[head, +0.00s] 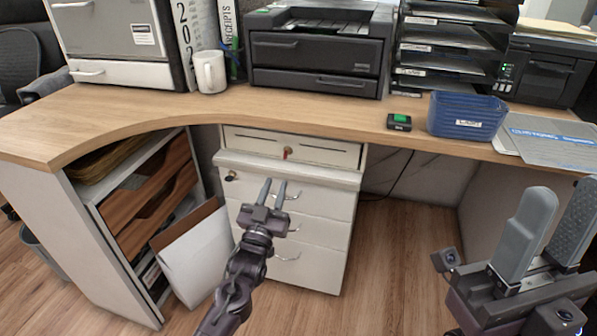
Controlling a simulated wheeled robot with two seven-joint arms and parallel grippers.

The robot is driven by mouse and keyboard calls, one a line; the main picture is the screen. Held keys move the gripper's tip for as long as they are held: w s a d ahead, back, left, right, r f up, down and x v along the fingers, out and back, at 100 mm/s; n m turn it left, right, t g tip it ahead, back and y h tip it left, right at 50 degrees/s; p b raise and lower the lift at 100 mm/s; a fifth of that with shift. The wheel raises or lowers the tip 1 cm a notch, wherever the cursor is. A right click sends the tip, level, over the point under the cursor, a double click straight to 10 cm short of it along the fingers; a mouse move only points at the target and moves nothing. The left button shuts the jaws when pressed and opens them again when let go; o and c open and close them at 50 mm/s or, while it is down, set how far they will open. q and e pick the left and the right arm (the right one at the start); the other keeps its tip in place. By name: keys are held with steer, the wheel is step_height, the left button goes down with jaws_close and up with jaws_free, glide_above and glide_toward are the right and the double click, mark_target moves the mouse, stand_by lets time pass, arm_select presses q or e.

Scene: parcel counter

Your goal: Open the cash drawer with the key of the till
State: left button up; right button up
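The cash drawer (325,152) is a cream, wide, flat front under the counter edge, above a white pedestal of drawers; it looks shut. A small red item (287,152), which looks like a key or its tag, sits at the lock in the middle of its front. My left gripper (273,182) is in front of the pedestal, just below the cash drawer and the red item, with its two fingers apart and nothing between them. My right gripper (555,218) is at the lower right, fingers apart and empty, far from the drawer.
The pedestal (325,235) has bar handles and a round lock (231,176) at its upper left. The wooden counter (300,108) holds a white mug (210,72), a black printer (318,55), a small device with a green screen (399,121) and a blue basket (466,116). A white panel (197,255) leans below left.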

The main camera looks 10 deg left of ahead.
mark_target(286, 155)
arm_select(q)
steer(key=b+x, duration=0.1)
steer(key=x, duration=0.6)
steer(key=shift+w+r+b, duration=0.25)
steer(key=shift+r+b, duration=0.1)
steer(key=shift+b, duration=0.05)
jaws_close()
